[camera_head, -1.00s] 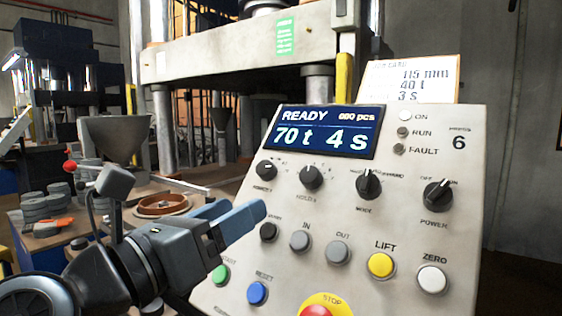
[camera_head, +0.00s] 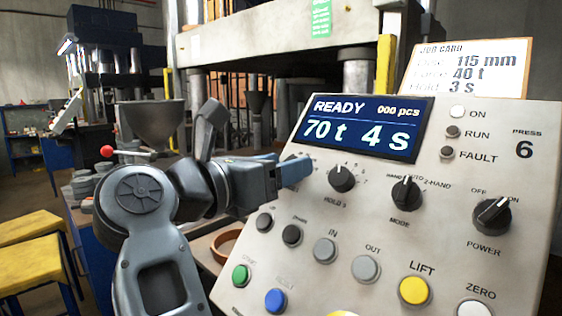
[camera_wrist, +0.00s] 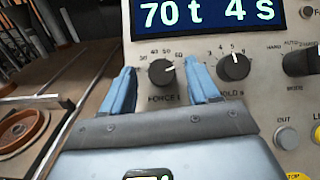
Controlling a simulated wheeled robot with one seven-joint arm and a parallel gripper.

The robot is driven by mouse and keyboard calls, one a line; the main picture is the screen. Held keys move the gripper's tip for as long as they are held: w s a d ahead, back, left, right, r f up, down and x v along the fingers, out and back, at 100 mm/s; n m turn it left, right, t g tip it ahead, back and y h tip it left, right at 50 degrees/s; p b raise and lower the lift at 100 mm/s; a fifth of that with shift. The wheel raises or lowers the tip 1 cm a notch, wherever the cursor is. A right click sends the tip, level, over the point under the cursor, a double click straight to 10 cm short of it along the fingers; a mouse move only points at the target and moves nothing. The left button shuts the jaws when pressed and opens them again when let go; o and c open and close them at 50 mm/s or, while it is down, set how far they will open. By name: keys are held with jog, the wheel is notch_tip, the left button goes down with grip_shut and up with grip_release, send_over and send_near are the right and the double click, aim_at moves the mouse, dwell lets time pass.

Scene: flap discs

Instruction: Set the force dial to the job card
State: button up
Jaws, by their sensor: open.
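The force dial (camera_wrist: 161,72) is a black knob in the wrist view, with its white mark toward the upper right, near the highest figures. My gripper (camera_wrist: 162,80) is open, one blue finger on each side of this dial; whether they touch it I cannot tell. In the head view my gripper (camera_head: 300,170) covers the dial. The display (camera_head: 361,126) reads READY, 70 t, 4 s and 000 pcs. The job card (camera_head: 466,66) above the panel gives 115 mm, 40 t and 3 s.
The hold dial (camera_head: 341,179) is close to the right of my fingers. The mode dial (camera_head: 405,194), power dial (camera_head: 492,215) and several buttons, including yellow LIFT (camera_head: 414,291), are on the same sloped panel (camera_head: 455,240). A yellow stool (camera_head: 35,270) stands at the left.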

jog(key=c, duration=1)
jog(key=shift+c, duration=0.2)
